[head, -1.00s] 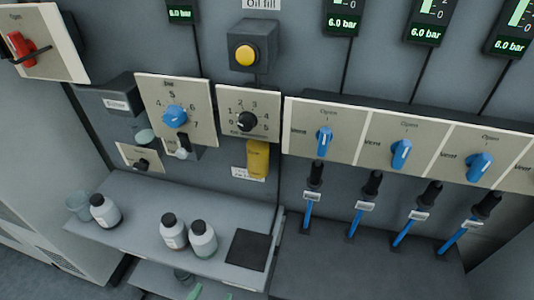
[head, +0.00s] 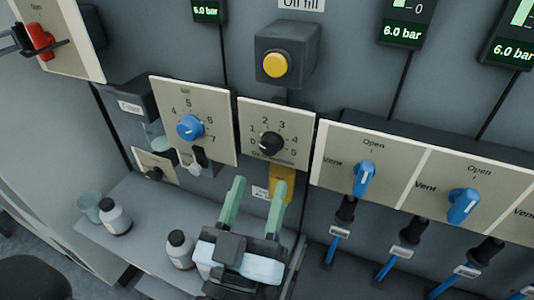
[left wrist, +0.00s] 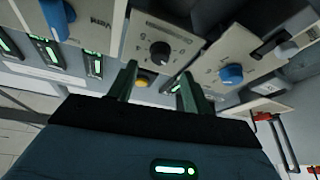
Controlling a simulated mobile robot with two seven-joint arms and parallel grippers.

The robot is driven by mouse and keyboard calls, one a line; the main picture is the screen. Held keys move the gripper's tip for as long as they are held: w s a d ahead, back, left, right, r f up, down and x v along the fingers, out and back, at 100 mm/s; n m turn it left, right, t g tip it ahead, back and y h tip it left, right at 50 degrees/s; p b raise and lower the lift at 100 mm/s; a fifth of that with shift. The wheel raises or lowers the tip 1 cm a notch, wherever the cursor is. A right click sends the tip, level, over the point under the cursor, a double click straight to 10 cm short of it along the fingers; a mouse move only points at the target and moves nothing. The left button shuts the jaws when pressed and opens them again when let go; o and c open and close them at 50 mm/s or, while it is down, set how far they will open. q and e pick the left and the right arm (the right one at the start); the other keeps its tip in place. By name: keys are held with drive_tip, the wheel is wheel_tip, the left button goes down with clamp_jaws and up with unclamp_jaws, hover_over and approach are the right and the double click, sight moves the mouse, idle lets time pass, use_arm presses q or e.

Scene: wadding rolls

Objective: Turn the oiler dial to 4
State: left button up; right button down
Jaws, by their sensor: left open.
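The black dial (head: 271,143) sits on a beige plate (head: 246,154) with numbers 0 to 5 around it, below the yellow oil-fill button (head: 275,65). Its pointer is too small to read surely. The dial also shows upside down in the left wrist view (left wrist: 160,52). My left gripper (head: 258,186) is open and empty, its green fingers pointing up toward the panel, below the dial and apart from it. In the left wrist view its fingers (left wrist: 157,80) stand on either side, below the dial. My right gripper is not in view.
A blue dial (head: 190,127) numbered up to 7 is on the plate to the left. Blue vent valves (head: 365,179) line the right. A yellow part (head: 283,184) hangs below the dial. White bottles (head: 115,217) stand on the grey shelf (head: 150,215) below.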

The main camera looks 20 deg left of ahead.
sight(268, 153)
use_arm(q)
drive_tip(key=p+x, duration=0.2)
drive_tip(key=x, duration=0.3)
drive_tip(key=shift+r, duration=0.2)
drive_tip(key=shift+w+a+p, duration=0.1)
drive_tip(key=shift+w+p, duration=0.3)
drive_tip(key=shift+w, duration=0.1)
drive_tip(key=c, duration=1)
drive_tip(key=shift+m, duration=0.3)
